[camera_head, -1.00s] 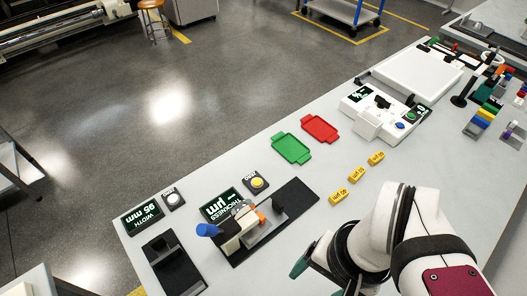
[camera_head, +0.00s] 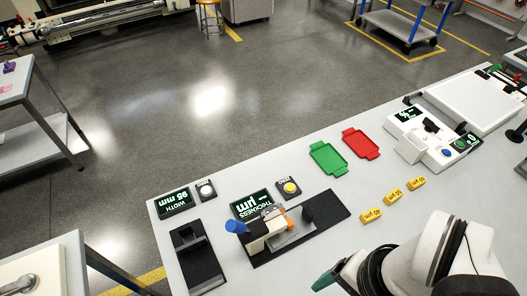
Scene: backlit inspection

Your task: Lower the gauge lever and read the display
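The thickness gauge (camera_head: 282,236) stands on a black base near the front of the bench. Its lever with a blue knob (camera_head: 236,227) sticks out to the left and looks raised. Its dark display (camera_head: 251,205) reads "THICKNESS" with dashes and "µm", upside down to me. A yellow button box (camera_head: 289,188) sits beside the display. My gripper (camera_head: 328,277) is at the bottom, to the right of and nearer than the gauge, apart from it. Only a green-tipped part of it shows; the rest is hidden by my arm or cut off, so its opening is unclear.
A width display (camera_head: 174,201) reading "95 mm", a white button (camera_head: 205,190) and a black fixture (camera_head: 196,258) stand left of the gauge. Green (camera_head: 327,158) and red (camera_head: 360,143) trays lie behind. Yellow blocks (camera_head: 393,198) lie right. A white instrument (camera_head: 433,140) stands farther right.

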